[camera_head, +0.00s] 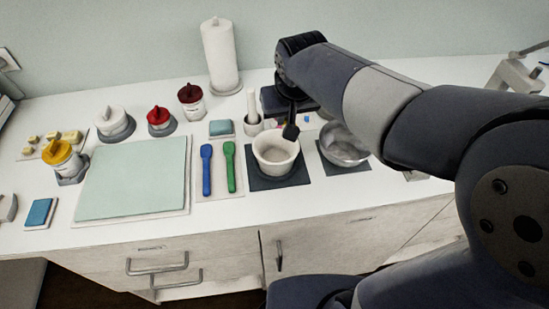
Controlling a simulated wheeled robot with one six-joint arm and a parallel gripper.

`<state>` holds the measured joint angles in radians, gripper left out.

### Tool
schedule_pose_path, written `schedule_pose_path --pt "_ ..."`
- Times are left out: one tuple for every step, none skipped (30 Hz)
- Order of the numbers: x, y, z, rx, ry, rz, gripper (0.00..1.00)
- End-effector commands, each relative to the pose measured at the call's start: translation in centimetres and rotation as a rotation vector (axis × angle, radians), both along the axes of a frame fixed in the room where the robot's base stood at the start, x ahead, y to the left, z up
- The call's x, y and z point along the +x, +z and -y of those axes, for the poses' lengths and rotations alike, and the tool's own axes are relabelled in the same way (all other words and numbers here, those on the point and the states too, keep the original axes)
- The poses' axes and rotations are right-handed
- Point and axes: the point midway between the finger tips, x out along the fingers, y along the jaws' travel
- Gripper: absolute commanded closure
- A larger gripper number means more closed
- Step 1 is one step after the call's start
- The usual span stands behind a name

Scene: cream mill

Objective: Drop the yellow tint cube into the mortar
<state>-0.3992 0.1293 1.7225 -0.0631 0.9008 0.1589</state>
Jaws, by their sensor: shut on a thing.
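My gripper (291,131) points down at the far right rim of a wide white bowl (263,160), which looks like the mortar. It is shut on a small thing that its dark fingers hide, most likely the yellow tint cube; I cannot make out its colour. The white bowl stands upright on a dark mat, and I see no cube inside it. A small white cup with a pestle (252,104) stands just behind it. Small coloured bits (307,119) show behind the gripper, partly hidden by my arm.
A metal bowl (345,157) stands on a dark mat to the right, under my forearm. Blue (206,170) and green (229,167) spatulas lie left of the white bowl. A pale green board (134,178) lies further left. Lidded jars and a paper roll (220,58) stand behind.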

Motion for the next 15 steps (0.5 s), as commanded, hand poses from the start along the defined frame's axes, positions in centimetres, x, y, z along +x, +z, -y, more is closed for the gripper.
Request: schedule_pose_path --pt "0.0 -1.2 0.0 0.0 0.0 -0.001 1.0" --pt "0.0 -1.6 0.0 0.0 0.0 -0.001 1.0" --pt "0.0 -1.9 0.0 0.0 0.0 -0.001 1.0" --pt "0.0 -2.2 0.0 0.0 0.0 -0.001 1.0" --pt "0.0 -2.4 0.0 0.0 0.0 -0.001 1.0" --pt "0.0 -2.6 0.0 0.0 0.0 0.0 1.0" --pt "0.0 -2.6 0.0 0.0 0.0 0.0 1.0" --pt "0.0 -2.7 0.0 0.0 0.0 0.0 1.0" --pt "0.0 -2.7 0.0 0.0 0.0 0.0 1.0" --pt "0.0 -2.7 0.0 0.0 0.0 0.0 1.0" --pt "0.0 -2.7 0.0 0.0 0.0 0.0 1.0" --pt "0.0 -2.6 0.0 0.0 0.0 0.0 1.0" --pt "0.0 -2.6 0.0 0.0 0.0 0.0 1.0" --pt "0.0 -2.6 0.0 0.0 0.0 0.0 1.0" --pt "0.0 -2.6 0.0 0.0 0.0 0.0 1.0"
